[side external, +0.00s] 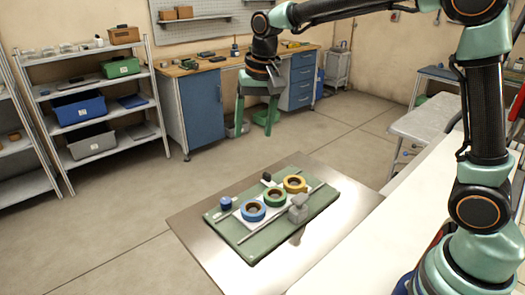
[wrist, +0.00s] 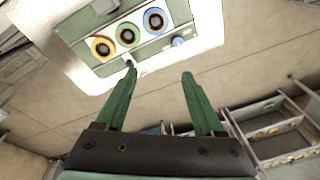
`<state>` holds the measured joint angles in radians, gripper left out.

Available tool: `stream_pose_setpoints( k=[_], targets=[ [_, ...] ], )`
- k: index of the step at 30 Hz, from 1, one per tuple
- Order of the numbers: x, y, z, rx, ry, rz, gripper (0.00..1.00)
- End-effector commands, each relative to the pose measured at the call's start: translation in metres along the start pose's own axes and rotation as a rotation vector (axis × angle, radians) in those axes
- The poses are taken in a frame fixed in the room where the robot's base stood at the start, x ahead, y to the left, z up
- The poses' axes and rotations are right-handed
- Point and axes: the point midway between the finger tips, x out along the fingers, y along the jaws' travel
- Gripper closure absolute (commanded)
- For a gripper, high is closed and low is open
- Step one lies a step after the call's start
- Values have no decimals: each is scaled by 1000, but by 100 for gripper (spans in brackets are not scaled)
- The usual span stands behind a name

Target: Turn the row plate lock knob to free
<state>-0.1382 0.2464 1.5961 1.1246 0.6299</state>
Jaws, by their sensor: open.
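A green base plate (side external: 262,240) carries a white row plate (side external: 240,215) with a blue reel (side external: 253,211), a green reel (side external: 275,198) and a yellow reel (side external: 295,184) in a row. A small black part (side external: 267,178) stands beside the row; it also shows in the wrist view (wrist: 128,63). A round blue part (side external: 226,203) sits at the row's left end, also in the wrist view (wrist: 178,41). I cannot tell which is the lock knob, nor its setting. My gripper (side external: 256,113) is open and empty, high above and behind the plate; its fingers (wrist: 159,76) touch nothing.
A grey block-like part (side external: 298,210) stands on the near side of the plate, beside a thin rod. The metal table (side external: 192,222) is clear around the plate. Shelves (side external: 100,90) and a workbench (side external: 195,100) stand farther back.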

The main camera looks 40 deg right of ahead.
Motion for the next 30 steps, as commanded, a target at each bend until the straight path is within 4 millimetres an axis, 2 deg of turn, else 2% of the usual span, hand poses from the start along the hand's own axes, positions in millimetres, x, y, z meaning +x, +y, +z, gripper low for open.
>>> stream_pose_setpoints(
  k=[1, 6, 12, 23, 30],
  targets=[
    [14, -10, -5, 29, -23, 15, 30],
    [55, -38, -16, 137, -76, 60, 30],
    [95, -58, -20, 232, -115, 104, 30],
    [125, -63, -18, 271, -128, 124, 30],
    [169, -57, -11, 270, -130, 125, 30]
  ],
)
